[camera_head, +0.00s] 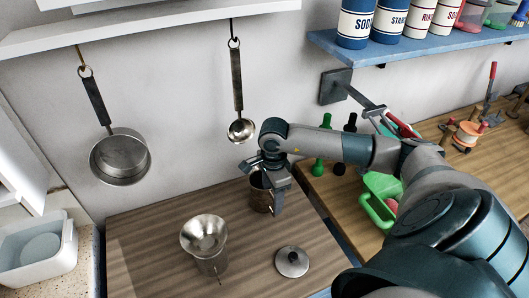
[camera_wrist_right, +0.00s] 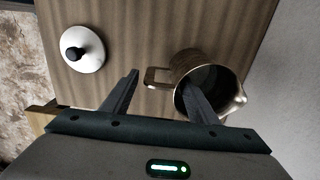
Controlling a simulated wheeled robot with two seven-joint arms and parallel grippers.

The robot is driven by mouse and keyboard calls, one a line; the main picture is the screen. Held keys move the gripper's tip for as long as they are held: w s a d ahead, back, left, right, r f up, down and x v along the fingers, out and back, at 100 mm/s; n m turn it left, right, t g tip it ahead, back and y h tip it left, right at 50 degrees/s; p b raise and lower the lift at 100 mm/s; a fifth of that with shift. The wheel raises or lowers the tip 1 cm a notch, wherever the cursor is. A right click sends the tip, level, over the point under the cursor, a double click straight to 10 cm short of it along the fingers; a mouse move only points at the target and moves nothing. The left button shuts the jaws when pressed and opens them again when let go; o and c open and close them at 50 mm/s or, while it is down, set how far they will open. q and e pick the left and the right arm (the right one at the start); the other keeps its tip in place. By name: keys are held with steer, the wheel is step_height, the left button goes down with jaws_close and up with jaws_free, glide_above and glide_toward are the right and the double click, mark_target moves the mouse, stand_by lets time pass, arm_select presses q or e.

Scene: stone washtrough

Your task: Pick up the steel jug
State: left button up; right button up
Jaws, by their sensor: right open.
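The steel jug (camera_head: 260,196) stands upright on the wooden board near the wall. In the right wrist view the jug (camera_wrist_right: 220,72) shows its open mouth, a spout at right and a loop handle (camera_wrist_right: 152,78) at left. My right gripper (camera_head: 267,180) is open at the jug. In its wrist view the gripper (camera_wrist_right: 161,80) has the handle between its two fingers. One finger overlaps the jug's mouth; I cannot tell whether it is inside or touching. The other finger is outside, left of the handle. My left gripper is out of view.
A metal vessel with a funnel-shaped top (camera_head: 204,236) and a round lid with a dark knob (camera_head: 292,262) stand on the board. The lid also shows in the wrist view (camera_wrist_right: 88,55). A pan (camera_head: 121,158) and a ladle (camera_head: 240,130) hang above. A green container (camera_head: 378,205) stands right.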

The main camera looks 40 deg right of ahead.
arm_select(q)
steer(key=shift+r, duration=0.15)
arm_select(e)
steer(key=shift+f, duration=0.3)
steer(key=shift+c, duration=0.6)
jaws_close()
steer(key=shift+w+r, duration=0.1)
